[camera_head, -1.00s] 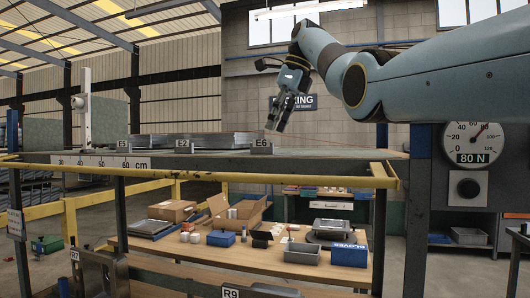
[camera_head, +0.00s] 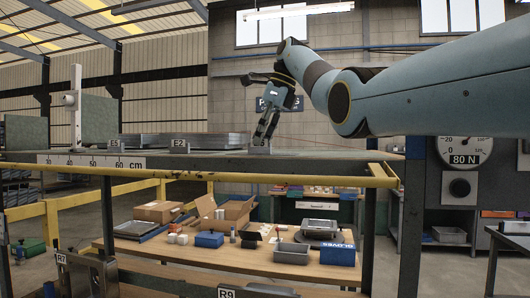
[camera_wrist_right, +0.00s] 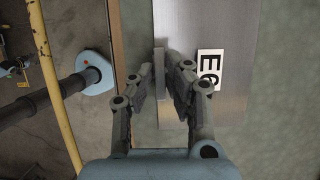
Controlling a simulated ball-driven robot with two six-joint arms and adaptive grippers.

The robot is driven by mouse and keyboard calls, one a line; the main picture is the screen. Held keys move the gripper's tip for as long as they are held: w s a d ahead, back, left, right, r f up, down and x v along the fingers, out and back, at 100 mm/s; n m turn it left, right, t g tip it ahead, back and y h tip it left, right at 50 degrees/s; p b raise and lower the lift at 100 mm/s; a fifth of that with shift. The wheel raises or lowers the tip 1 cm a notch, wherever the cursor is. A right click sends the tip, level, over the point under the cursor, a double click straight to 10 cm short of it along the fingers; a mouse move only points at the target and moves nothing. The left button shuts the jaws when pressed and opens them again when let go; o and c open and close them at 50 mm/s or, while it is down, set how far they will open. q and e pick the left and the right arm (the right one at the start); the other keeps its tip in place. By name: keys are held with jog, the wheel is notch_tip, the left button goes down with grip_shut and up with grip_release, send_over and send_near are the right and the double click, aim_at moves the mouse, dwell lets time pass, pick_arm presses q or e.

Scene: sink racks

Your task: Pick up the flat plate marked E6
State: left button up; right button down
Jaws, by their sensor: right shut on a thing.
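The flat plate marked E6 (camera_wrist_right: 222,30) is a grey metal sheet in the right wrist view, with a black-on-white label (camera_wrist_right: 209,68) turned sideways. A small grey upright piece (camera_wrist_right: 158,78) stands at its left edge. My right gripper (camera_wrist_right: 159,70) has its fingers on both sides of that piece and is shut on it. In the head view my right gripper (camera_head: 262,143) is at the shelf top, tilted, and hides the E6 marking. I cannot see whether the plate is lifted. My left gripper is not in view.
Flat metal plates (camera_head: 190,139) with E5 (camera_head: 115,143) and E2 (camera_head: 179,146) markers lie left on the shelf (camera_head: 320,157). A yellow rail (camera_head: 300,181) runs along its front. A lower table (camera_head: 215,262) holds boxes and trays. A gauge (camera_head: 462,150) stands right.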

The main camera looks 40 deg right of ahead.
jog(key=shift+d+r, duration=0.1)
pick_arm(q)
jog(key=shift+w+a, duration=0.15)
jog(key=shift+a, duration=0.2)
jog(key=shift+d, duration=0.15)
